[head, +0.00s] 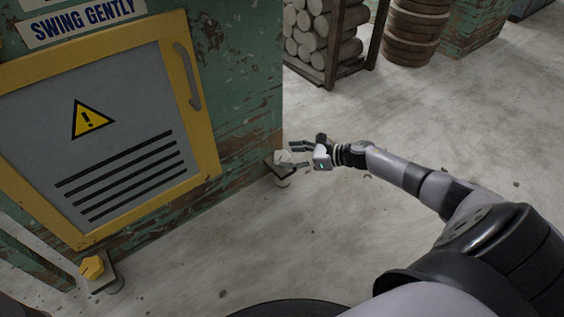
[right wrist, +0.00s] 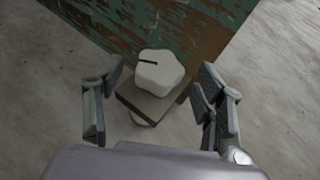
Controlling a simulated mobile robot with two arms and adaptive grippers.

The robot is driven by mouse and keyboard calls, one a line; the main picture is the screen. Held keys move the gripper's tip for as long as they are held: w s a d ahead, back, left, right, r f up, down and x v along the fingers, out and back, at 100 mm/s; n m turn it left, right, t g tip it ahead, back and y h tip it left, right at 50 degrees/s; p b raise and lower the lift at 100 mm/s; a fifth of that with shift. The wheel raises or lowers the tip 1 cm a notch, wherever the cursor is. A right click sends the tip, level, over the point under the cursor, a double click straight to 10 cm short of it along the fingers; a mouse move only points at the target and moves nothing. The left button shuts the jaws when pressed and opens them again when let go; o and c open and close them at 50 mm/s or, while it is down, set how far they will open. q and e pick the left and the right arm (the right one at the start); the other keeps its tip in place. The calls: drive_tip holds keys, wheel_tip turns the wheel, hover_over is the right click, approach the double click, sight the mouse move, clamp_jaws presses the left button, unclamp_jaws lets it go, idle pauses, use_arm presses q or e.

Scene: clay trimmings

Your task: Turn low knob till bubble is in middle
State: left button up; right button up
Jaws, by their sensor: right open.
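A white lobed knob (head: 282,157) with a dark line on its top sits on a small block at the cabinet's right bottom corner. In the right wrist view the knob (right wrist: 161,70) is between the two fingers, with a gap on each side. My right gripper (head: 293,154) is open and close to this knob, its fingers pointing at it. A yellow knob (head: 93,267) sits on a similar block at the cabinet's lower left. No bubble or level is visible in either view. My left gripper is out of view.
The worn green cabinet (head: 240,90) has a yellow-framed grey door (head: 135,110) with a handle and a warning sign. A rack of pale cylinders (head: 318,35) and a stack of brown rings (head: 412,30) stand behind. The concrete floor around my right arm is clear.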

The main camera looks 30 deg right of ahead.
sight(283, 156)
drive_tip(key=shift+b+x, duration=0.65)
drive_tip(key=shift+x, duration=1.2)
drive_tip(key=shift+c, duration=0.5)
drive_tip(key=c, duration=1.1)
